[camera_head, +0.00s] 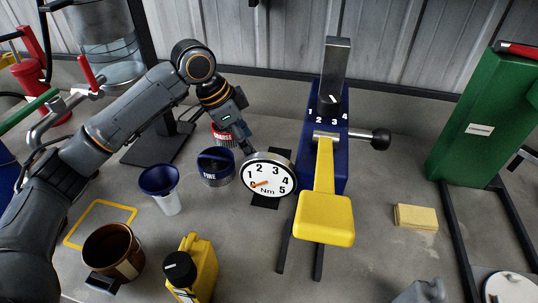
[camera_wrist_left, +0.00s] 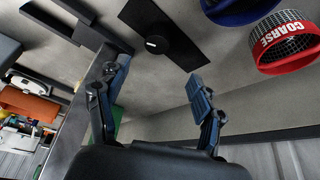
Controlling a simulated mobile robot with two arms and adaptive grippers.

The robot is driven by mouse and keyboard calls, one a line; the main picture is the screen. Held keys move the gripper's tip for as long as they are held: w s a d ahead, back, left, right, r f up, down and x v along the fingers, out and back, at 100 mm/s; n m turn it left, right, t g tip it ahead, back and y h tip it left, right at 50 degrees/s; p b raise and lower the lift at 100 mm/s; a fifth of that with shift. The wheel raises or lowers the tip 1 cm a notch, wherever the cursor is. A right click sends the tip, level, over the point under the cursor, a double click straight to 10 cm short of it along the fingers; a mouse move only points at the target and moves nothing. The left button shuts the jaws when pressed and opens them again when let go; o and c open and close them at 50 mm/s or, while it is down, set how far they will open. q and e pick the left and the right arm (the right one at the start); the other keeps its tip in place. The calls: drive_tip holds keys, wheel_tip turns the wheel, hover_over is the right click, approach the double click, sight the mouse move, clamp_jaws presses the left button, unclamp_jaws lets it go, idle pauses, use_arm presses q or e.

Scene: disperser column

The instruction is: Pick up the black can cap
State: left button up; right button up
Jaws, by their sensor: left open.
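The black can cap (camera_head: 180,268) sits on top of the yellow can (camera_head: 203,265) at the bottom of the head view. The can stands upright on the grey surface. My left gripper (camera_head: 246,143) is up behind the dial gauge, well away from the cap. The wrist view shows its two fingers (camera_wrist_left: 155,88) spread apart with nothing between them. The cap and can do not show in the wrist view. My right gripper is in neither view.
The round dial gauge (camera_head: 269,182), the blue FINE ring (camera_head: 216,168) and the red COARSE ring (camera_wrist_left: 290,45) are near my left gripper. A blue funnel cup (camera_head: 160,182) and brown mug (camera_head: 112,252) stand left of the can. A yellow-handled blue device (camera_head: 325,215) stands to the right.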

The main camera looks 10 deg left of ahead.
use_arm(q)
hover_over(267, 173)
drive_tip(key=a, duration=0.2)
drive_tip(key=f, duration=0.7)
drive_tip(key=shift+s+d, duration=0.25)
drive_tip(key=shift+w+d+f, duration=0.15)
drive_tip(key=shift+f, duration=0.3)
drive_tip(key=x, duration=0.4)
drive_tip(key=shift+s+f, duration=0.25)
drive_tip(key=shift+s, duration=0.05)
drive_tip(key=shift+w+d+f, duration=0.1)
drive_tip(key=shift+d+f, duration=0.05)
drive_tip(key=shift+f, duration=0.15)
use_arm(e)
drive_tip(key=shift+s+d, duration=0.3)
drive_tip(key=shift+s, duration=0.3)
use_arm(q)
drive_tip(key=shift+c, duration=0.4)
drive_tip(key=c, duration=0.7)
drive_tip(key=shift+c, duration=0.4)
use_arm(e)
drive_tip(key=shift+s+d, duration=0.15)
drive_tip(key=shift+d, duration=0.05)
